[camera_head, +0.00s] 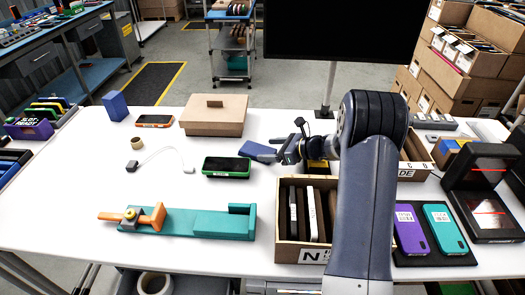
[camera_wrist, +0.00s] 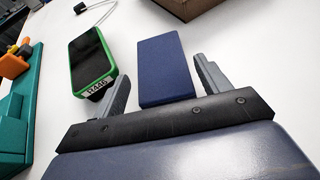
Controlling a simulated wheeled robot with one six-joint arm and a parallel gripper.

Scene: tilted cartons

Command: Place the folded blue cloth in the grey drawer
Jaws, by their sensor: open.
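A flat, dark blue rectangular piece (camera_head: 258,151), which may be the folded cloth, is near the middle of the white table. In the wrist view the blue piece (camera_wrist: 164,68) extends forward between the fingers, with a gap on each side. My gripper (camera_head: 287,150) is open at its right end; the gripper also shows in the wrist view (camera_wrist: 161,72). I cannot tell how high the fingers are above the table.
A green-cased phone (camera_head: 226,167) lies just left of the blue piece. A cardboard box (camera_head: 214,116) stands behind, and a wooden crate (camera_head: 290,250) of upright items in front. A teal fixture (camera_head: 222,226) lies front left.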

